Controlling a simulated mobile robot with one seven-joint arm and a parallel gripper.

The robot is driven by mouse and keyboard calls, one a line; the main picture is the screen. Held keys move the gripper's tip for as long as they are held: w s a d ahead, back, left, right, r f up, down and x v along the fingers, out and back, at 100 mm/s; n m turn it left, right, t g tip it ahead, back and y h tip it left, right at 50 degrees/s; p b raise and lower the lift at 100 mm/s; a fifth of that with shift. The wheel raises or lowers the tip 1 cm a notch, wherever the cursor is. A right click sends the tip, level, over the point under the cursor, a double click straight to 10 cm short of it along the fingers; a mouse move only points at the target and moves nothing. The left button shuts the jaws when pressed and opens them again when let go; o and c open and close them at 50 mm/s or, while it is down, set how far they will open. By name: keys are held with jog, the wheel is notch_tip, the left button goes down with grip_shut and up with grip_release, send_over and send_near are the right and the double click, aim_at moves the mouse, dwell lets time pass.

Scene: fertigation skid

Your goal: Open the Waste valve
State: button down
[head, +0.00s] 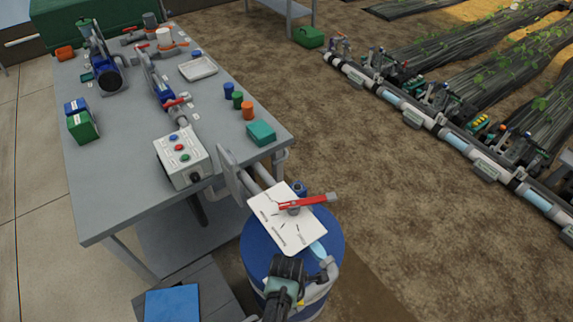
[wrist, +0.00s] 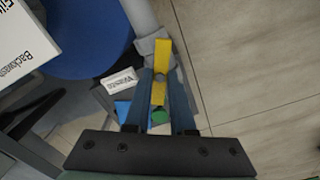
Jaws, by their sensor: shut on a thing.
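The Waste valve's yellow lever (wrist: 161,60) stands between the two blue fingers of my gripper (wrist: 160,85), which is shut on it. A white tag reading "Waste" (wrist: 121,81) is beside the left finger. The lever meets a grey pipe fitting (wrist: 158,44) at the top of the fingers. In the head view my gripper (head: 284,292) is at the bottom centre, beside the grey pipe (head: 326,277) on the front of the blue drum. There my wrist mostly hides the valve, so I cannot read its lever angle.
A white plate with a red-handled selector valve (head: 306,201) sits above the blue drum (head: 333,238). Its "Backwash" lettering shows in the wrist view (wrist: 28,52). The grey workbench (head: 115,170) with a control box (head: 182,158) stands left. Tiled floor (wrist: 255,65) is clear at right.

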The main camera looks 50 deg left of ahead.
jog(key=n+p, duration=0.1)
jog(key=n, duration=0.4)
jog(key=shift+n, duration=0.4)
dwell(0.3)
jog(key=c, duration=0.8)
grip_release()
jog(key=shift+o, duration=0.2)
jog(key=shift+r, duration=0.1)
notch_tip(320, 180, up, 13)
jog(key=shift+p, duration=0.35)
